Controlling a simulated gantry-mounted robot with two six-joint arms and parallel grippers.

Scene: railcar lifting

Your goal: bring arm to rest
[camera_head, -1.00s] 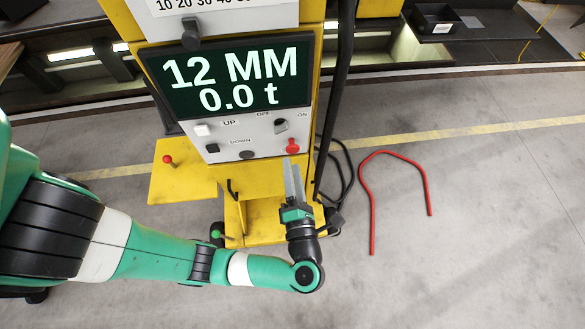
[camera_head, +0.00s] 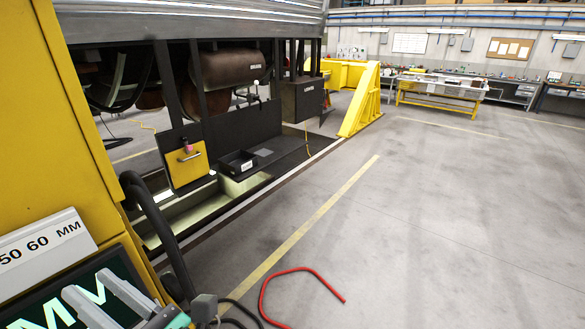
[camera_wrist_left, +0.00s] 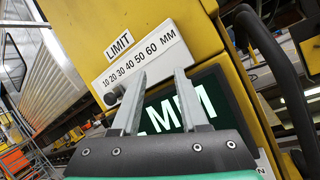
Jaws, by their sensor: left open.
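My left gripper (camera_head: 87,283) shows at the bottom left of the head view, in front of the dark display (camera_head: 60,310) of the yellow lifting column (camera_head: 60,150). Its two grey fingers are apart with nothing between them. The left wrist view also shows the open fingers (camera_wrist_left: 160,73), pointing at the column's panel, with the white LIMIT scale (camera_wrist_left: 135,60) behind them. The green MM lettering on the display (camera_wrist_left: 205,100) is partly hidden by a finger. I cannot tell the gap to the panel. My right gripper is not in view.
A red bent bar (camera_head: 290,273) lies on the floor. A black hose (camera_head: 160,230) hangs beside the column. The railcar (camera_head: 200,20) stands over an open pit, with a black tray (camera_head: 237,163) beside it. Floor at the right is clear.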

